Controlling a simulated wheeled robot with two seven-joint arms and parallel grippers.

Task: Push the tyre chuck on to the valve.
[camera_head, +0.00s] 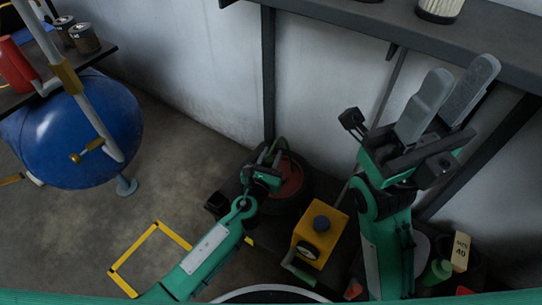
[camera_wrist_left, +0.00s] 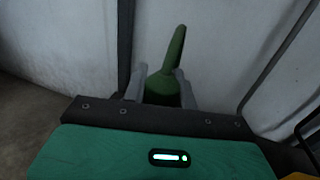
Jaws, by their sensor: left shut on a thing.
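My left gripper (camera_head: 268,160) is low by the wall, over a dark tyre with a red hub (camera_head: 290,178). In the left wrist view its grey fingers (camera_wrist_left: 160,88) are shut on a green piece, which I take as the tyre chuck (camera_wrist_left: 162,88); a narrow green part rises from it. I cannot make out the valve or whether the chuck touches it. My right gripper (camera_head: 456,95) is raised at the right with its two grey fingers apart and nothing between them.
A yellow box (camera_head: 308,228) with a dark knob and gauge stands right of my left forearm. A dark shelf (camera_head: 330,20) runs along the wall above. A blue tank (camera_head: 80,130) with pipes is at the left. A box marked 40 (camera_head: 461,251) sits at lower right.

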